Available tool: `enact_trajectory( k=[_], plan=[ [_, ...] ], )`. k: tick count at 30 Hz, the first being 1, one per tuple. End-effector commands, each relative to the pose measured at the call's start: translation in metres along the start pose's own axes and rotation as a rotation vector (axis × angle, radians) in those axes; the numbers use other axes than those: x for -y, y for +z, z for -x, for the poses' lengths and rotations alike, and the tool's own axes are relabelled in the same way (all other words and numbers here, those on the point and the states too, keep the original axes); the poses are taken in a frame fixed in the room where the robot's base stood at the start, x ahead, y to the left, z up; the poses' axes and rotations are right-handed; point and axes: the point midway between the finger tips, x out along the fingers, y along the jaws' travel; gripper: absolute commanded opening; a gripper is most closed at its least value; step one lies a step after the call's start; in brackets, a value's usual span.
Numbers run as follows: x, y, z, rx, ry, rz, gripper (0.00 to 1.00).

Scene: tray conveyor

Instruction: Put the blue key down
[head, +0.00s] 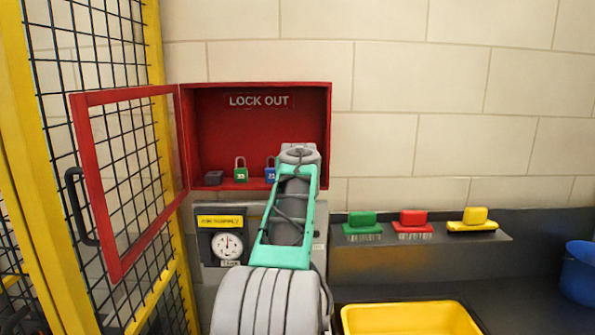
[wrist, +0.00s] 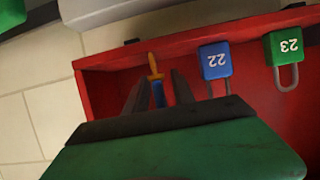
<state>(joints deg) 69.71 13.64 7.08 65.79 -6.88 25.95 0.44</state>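The blue key (wrist: 158,95), with an orange end, shows between the two fingers of my gripper (wrist: 158,88) in the wrist view. The fingers stand apart, with a visible gap on each side of the key. The orange end overlaps the rim of the red lockout box (wrist: 105,66). I cannot tell whether the key touches it. In the head view the lockout box (head: 322,130) is on the wall, and my arm reaches up to its lower right part. My fingers and the key are hidden there behind my wrist.
A blue padlock (head: 271,170) and a green padlock (head: 240,170) stand in the box beside a dark block (head: 214,178). The red door (head: 95,185) is open to the left. Green (head: 362,218), red (head: 413,218) and yellow (head: 475,216) handled items sit right, above a yellow tray (head: 345,322).

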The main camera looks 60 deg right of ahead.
Motion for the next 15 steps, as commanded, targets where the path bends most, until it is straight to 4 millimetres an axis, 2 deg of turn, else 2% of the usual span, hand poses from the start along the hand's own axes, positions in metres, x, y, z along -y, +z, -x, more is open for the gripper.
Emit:
enact_trajectory(
  k=[1,5,15],
  plan=[
    [0.0,-0.005,0.002,-0.001,0.0,0.0,0.3],
    [0.0,-0.002,0.02,-0.005,0.001,0.0,0.3],
    [-0.001,-0.001,0.103,-0.003,0.001,0.0,0.3]
  ],
)
